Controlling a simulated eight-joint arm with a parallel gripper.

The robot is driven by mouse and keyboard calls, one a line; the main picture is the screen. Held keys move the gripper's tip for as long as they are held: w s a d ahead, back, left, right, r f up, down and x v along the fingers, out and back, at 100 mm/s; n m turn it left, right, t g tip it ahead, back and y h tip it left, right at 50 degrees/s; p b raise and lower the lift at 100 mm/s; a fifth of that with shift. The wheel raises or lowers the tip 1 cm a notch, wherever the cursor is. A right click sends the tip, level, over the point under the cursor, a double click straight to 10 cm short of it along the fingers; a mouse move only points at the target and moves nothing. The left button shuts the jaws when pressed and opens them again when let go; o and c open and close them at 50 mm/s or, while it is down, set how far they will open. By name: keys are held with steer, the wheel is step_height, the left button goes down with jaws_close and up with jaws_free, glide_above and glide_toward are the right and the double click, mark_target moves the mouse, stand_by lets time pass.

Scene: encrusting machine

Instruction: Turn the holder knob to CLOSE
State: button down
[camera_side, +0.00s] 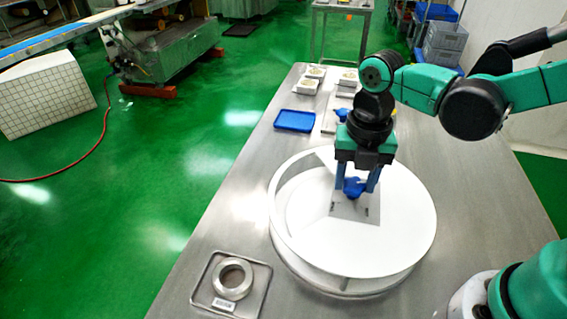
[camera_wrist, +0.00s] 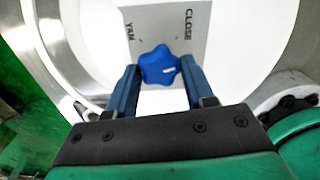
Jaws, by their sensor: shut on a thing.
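The holder knob is a blue star-shaped knob (camera_side: 354,187) on a grey plate (camera_side: 345,209) inside a round white housing (camera_side: 290,235). In the wrist view the knob (camera_wrist: 159,66) sits between the fingers, with "CLOSE" printed on the plate (camera_wrist: 170,22) at upper right and other lettering at upper left. No pointer mark on the knob is clear. My gripper (camera_side: 357,188) points down over the plate, its two blue fingers shut on the knob, one on each side. The fingers (camera_wrist: 158,84) also show in the wrist view.
A metal tray with a ring (camera_side: 232,279) lies at the table's front left. A blue tray (camera_side: 294,121), small white blocks (camera_side: 306,86) and another blue part (camera_side: 341,114) lie behind the housing. The table's left strip is mostly clear.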

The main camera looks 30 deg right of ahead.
steer(key=shift+n, duration=2.9)
steer(key=shift+c, duration=1.6)
jaws_free()
steer(key=shift+r, duration=0.1)
steer(key=shift+r, duration=2.75)
